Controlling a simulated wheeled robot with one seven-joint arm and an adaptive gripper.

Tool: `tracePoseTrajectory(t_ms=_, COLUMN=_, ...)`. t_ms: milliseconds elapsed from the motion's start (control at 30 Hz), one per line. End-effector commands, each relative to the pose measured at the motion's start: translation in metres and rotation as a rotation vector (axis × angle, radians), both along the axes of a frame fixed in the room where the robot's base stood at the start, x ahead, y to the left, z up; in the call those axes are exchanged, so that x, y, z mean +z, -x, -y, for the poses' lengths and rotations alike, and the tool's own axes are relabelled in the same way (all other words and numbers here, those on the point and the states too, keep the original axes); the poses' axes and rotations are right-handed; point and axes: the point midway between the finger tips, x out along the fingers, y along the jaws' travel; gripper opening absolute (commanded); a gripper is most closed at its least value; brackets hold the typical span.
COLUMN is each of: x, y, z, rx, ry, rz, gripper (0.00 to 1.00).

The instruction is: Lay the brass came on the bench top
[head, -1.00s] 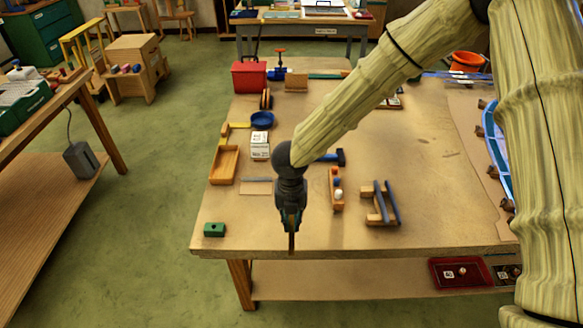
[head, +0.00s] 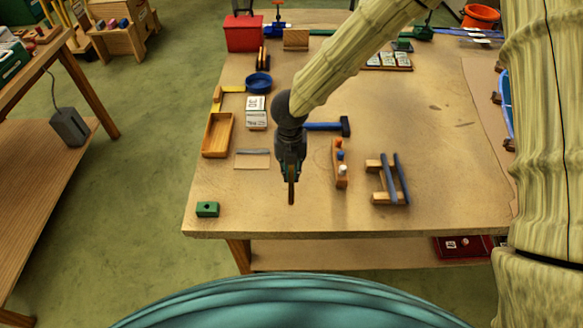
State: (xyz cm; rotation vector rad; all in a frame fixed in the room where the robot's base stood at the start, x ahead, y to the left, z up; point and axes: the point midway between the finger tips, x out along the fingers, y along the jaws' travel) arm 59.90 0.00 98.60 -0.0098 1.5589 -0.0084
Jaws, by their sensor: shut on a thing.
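My gripper (head: 291,170) points down over the front part of the bench top (head: 255,222). It is shut on the brass came (head: 291,190), a short, thin brown strip that hangs below the fingertips. The came looks end-on or upright in this view. I cannot tell whether its lower end touches the bench or is just above it. The upper part of the came is hidden by the fingers.
A wooden block with coloured pegs (head: 340,165) and a wooden rack with grey-blue bars (head: 388,180) stand right of my gripper. A green block (head: 207,209) sits at the front left corner. A wooden tray (head: 217,135) lies left. The bench between the green block and gripper is clear.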

Motion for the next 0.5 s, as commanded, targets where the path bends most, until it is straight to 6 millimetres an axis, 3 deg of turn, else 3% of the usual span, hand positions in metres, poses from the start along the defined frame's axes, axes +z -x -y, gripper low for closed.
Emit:
tracePoseTrajectory(t_ms=100, x=-0.016, y=-0.003, z=0.0, rx=-0.002, ry=0.0, rz=-0.004, gripper=0.0)
tracePoseTrajectory(t_ms=500, x=-0.043, y=-0.003, z=0.0, rx=-0.001, ry=0.0, rz=-0.005, gripper=0.0)
